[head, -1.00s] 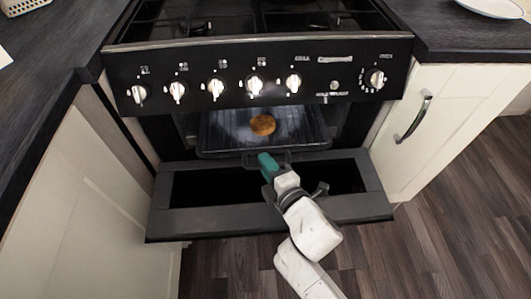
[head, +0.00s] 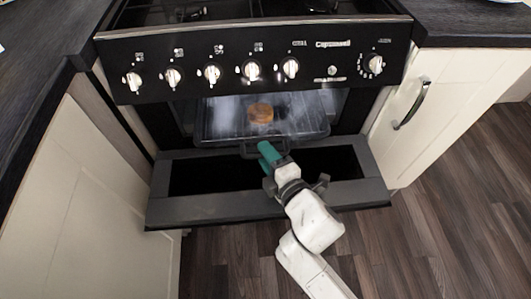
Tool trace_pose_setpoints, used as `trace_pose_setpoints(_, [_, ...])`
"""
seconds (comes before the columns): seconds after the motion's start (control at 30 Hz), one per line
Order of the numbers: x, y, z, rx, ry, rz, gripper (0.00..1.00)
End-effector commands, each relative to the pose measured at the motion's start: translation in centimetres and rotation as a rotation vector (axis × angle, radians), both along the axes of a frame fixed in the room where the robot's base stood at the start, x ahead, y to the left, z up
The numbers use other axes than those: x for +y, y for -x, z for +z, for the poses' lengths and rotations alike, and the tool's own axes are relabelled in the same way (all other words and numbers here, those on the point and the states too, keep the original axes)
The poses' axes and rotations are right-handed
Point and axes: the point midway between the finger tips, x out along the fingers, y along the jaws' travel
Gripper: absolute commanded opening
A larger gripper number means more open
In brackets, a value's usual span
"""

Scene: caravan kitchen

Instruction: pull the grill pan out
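The grill pan (head: 222,131) is a dark, shallow tray in the open grill compartment under the knob panel. A round brown food item (head: 261,113) sits on it. The pan's handle (head: 250,154) sticks out at the front, above the lowered door. My gripper (head: 264,147), with a teal part at its end, is at the handle, coming from the front. The fingertips are small and partly hidden, so I cannot tell whether they are closed on the handle.
The lowered grill door (head: 215,208) lies below the pan and under my arm. A row of knobs (head: 252,71) is above the opening. White cupboards stand on both sides; the right one has a metal handle (head: 412,105). Wooden floor (head: 440,225) is free at the right.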

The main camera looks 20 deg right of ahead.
Motion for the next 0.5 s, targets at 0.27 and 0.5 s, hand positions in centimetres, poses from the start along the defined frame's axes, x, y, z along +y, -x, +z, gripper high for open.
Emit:
trace_pose_setpoints(0.27, [-0.5,5.0,0.9,0.004,0.001,-0.002,0.39])
trace_pose_setpoints(0.5, [-0.8,8.5,1.5,0.003,-0.001,-0.001,0.39])
